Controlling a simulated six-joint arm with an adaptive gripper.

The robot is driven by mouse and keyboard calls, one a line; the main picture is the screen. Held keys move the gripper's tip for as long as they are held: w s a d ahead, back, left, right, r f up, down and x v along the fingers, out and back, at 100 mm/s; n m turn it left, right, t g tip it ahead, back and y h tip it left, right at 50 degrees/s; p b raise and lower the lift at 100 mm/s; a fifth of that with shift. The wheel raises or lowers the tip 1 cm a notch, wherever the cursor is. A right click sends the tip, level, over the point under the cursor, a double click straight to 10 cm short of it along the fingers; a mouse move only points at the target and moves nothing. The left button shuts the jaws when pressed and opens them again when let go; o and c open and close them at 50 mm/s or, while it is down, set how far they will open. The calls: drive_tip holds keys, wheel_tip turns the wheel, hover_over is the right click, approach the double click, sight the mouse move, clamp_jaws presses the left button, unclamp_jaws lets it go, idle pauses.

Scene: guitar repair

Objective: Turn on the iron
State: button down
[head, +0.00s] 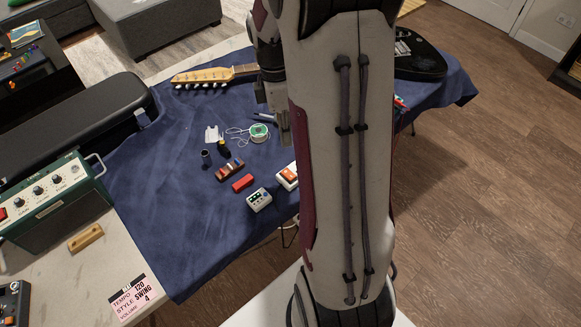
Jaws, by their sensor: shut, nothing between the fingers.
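My gripper (285,133) points down over the blue cloth, at the left edge of my arm, and looks shut and empty. My arm hides much of the cloth's middle. I cannot clearly make out an iron. A thin dark-blue, pen-like tool (263,117) lies just left of my gripper; I cannot tell whether it is the iron. A small tool with a black and yellow handle (223,148) lies further left. No switch on either can be made out at this size.
On the blue cloth (150,190) are a green-and-white spool (260,133), a dark cylinder (206,156), a red block (242,182) and a white pedal (259,200). A guitar neck (215,75) lies behind and a black guitar body (417,58) right. A green amplifier (55,205) stands left.

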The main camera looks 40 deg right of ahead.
sight(292, 176)
drive_tip(key=shift+w+d+r+n, duration=0.1)
drive_tip(key=shift+w+d+n, duration=0.05)
drive_tip(key=shift+n, duration=0.8)
drive_tip(key=shift+w+d+r+n, duration=0.1)
drive_tip(key=shift+w+r+n, duration=0.1)
drive_tip(key=shift+n, duration=0.8)
drive_tip(key=shift+w+d+r+n, duration=0.1)
drive_tip(key=shift+w+d+n, duration=0.05)
drive_tip(key=shift+n, duration=0.8)
drive_tip(key=shift+f, duration=0.15)
drive_tip(key=shift+s+f, duration=0.3)
drive_tip(key=shift+f, duration=1.95)
drive_tip(key=shift+s+f, duration=0.35)
drive_tip(key=shift+f, duration=1.95)
drive_tip(key=shift+s+f, duration=0.3)
drive_tip(key=shift+f, duration=1.95)
drive_tip(key=shift+f, duration=0.1)
